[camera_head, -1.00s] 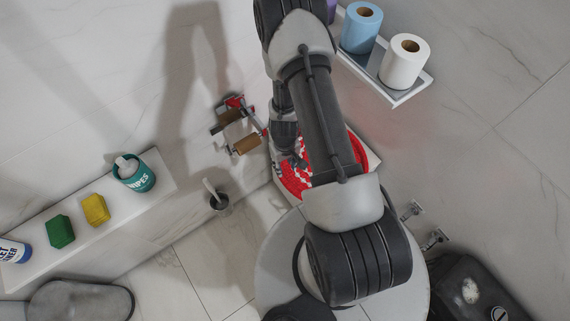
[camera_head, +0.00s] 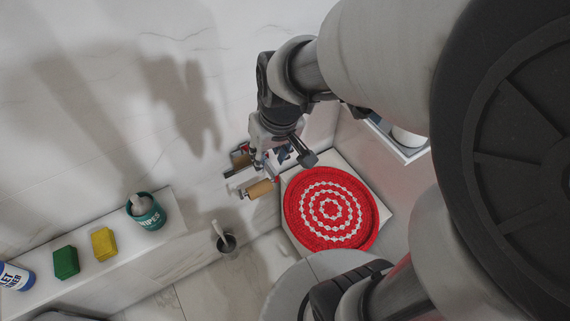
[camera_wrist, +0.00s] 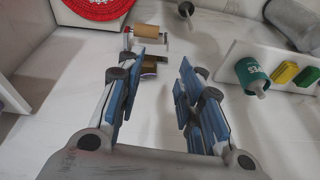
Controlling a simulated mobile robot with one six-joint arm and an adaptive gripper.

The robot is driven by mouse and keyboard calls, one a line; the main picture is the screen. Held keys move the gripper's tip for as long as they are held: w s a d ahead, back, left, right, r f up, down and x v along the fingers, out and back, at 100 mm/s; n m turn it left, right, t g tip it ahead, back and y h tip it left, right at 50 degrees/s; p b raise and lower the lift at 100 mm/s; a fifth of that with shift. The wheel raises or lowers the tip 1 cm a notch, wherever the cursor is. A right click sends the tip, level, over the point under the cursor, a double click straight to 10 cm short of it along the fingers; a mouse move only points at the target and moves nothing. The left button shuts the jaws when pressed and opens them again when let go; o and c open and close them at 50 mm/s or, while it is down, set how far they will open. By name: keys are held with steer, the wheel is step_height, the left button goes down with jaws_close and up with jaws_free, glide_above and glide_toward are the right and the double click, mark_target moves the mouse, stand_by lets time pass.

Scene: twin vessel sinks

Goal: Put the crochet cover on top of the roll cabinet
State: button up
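The crochet cover (camera_head: 331,208), a round red disc with white rings, lies flat on top of the white roll cabinet (camera_head: 384,212). It covers most of the top; corners of the cabinet show around it. Its red edge also shows at the top left of the wrist view (camera_wrist: 92,9). My gripper (camera_wrist: 158,72) is open, its blue-padded fingers apart with nothing held between them. In the head view my gripper (camera_head: 264,158) is at the wall side, up and left of the cover and apart from it; my wrist partly hides it.
A roll holder with a brown roll (camera_head: 260,188) is on the wall beside the cabinet. A toilet brush holder (camera_head: 227,243) stands left of it. A ledge (camera_head: 110,245) carries a wipes tub (camera_head: 146,212) and sponges. A shelf with a white roll (camera_head: 408,138) is partly hidden by my arm.

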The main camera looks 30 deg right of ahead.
steer(key=s+r, duration=0.4)
steer(key=s, duration=0.2)
steer(key=s+a+r+t, duration=0.1)
steer(key=s+r, duration=0.3)
steer(key=s, duration=0.3)
steer(key=shift+a+r+h, duration=0.25)
steer(key=shift+r+h, duration=0.05)
steer(key=shift+r, duration=0.05)
